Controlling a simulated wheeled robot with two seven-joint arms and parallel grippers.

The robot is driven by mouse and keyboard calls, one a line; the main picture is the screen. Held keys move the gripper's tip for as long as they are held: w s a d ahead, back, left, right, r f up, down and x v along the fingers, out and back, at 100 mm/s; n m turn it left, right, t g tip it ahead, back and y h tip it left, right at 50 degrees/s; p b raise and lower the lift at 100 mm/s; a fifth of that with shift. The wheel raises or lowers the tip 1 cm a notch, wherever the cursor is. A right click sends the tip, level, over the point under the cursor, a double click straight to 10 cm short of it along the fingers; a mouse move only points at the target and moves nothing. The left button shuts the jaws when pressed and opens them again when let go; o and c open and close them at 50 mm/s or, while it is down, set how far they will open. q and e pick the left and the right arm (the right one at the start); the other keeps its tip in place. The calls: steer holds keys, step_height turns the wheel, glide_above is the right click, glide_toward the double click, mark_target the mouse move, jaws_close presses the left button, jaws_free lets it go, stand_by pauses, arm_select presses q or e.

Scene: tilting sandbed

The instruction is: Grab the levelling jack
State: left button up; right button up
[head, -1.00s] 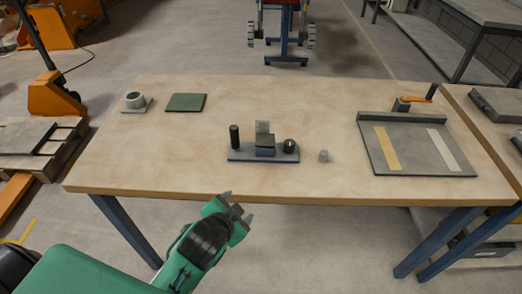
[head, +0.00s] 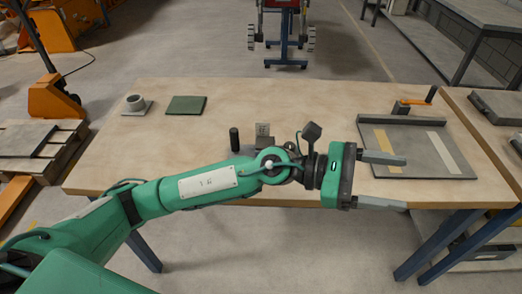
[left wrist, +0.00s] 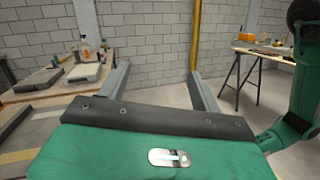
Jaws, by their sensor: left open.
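I cannot tell for certain which object is the levelling jack. In the head view a low fixture with a black post (head: 234,139) and a grey block (head: 263,130) stands mid-table, its front and right parts hidden by my left arm. A grey ring-shaped piece on a small plate (head: 136,103) stands at the back left. My left gripper (head: 392,181) is open and empty, pointing right, over the table's front right part and overlapping the tray in the picture. In the left wrist view its two fingers (left wrist: 160,72) are wide apart with nothing between them.
A grey tray (head: 448,172) with two pale strips lies on the right of the table, an orange-handled crank (head: 415,102) behind it. A green mat (head: 186,105) lies back left. The wooden tabletop (head: 300,95) is clear along the back. Another table adjoins at right.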

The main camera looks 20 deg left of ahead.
arm_select(q)
step_height(320, 180, down, 6)
steer(key=m+g+y, duration=0.1)
steer(key=m+y, duration=0.4)
steer(key=m, duration=0.1)
steer(key=m+t+y, duration=0.6)
steer(key=y, duration=1)
glide_toward(265, 143)
steer(key=x, duration=0.3)
steer(key=p+x, duration=0.1)
steer(key=x, duration=0.1)
steer(key=shift+w+d+f, duration=0.2)
steer(key=shift+w+f, duration=0.05)
steer(key=shift+f, duration=0.1)
steer(key=shift+w+f, duration=0.15)
steer(key=shift+f, duration=0.25)
steer(key=x, duration=0.3)
steer(key=p+x, duration=0.1)
steer(key=shift+w+a+f, duration=0.15)
steer(key=shift+a+f, duration=0.15)
steer(key=shift+f, duration=0.05)
arm_select(e)
steer(key=s+d+f, duration=0.1)
steer(key=s+f, duration=0.4)
steer(key=f, duration=0.3)
steer(key=s+d+f, duration=0.1)
steer(key=s+f, duration=0.4)
steer(key=f, duration=0.4)
steer(key=shift+g, duration=0.4)
